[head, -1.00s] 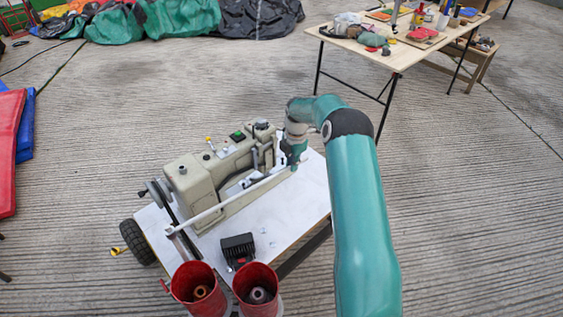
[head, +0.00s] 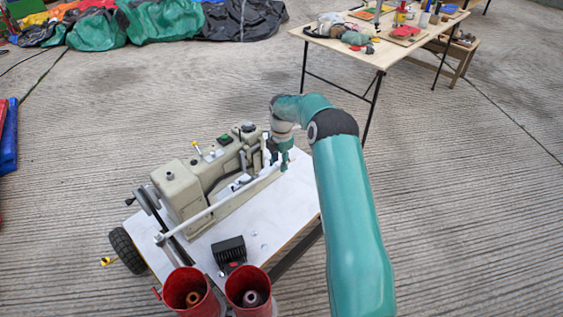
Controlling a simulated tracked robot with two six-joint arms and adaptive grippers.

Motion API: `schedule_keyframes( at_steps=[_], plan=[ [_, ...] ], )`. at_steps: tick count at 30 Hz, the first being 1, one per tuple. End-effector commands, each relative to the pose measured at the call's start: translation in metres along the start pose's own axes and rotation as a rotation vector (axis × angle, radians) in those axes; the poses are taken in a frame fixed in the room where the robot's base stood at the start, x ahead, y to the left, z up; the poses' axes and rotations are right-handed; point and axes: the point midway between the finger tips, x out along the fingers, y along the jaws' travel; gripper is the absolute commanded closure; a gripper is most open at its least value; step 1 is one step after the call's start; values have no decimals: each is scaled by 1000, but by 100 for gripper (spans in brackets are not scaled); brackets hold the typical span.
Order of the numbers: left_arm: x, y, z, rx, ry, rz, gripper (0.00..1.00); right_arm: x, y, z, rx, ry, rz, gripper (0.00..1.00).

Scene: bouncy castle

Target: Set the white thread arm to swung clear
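The white thread arm (head: 222,205) is a long thin bar along the near side of a beige sewing machine (head: 182,193). It runs from a pivot at the machine's left end to a free end at the right, close to the machine. My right gripper (head: 283,161) points down at that free end, touching it or very near. Its fingers are small and partly hidden, so I cannot tell whether they are shut on the bar. My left gripper is not in view.
The machine stands on a white-topped wheeled cart (head: 285,207). A black brush-like block (head: 229,250) lies in front of the bar, with two red cups (head: 190,293) (head: 249,290) at the cart's near edge. A wooden table (head: 350,48) stands behind; concrete floor is open at right.

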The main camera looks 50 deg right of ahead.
Motion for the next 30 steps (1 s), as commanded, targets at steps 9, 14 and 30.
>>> schedule_keyframes(
  at_steps=[9,14,30],
  plan=[
    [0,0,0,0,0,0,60,-61,0,1,0,-3,5,61],
    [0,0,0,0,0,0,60,-88,0,1,0,-4,4,61],
    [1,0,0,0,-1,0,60,-108,-1,1,0,-3,2,61]
  ],
)
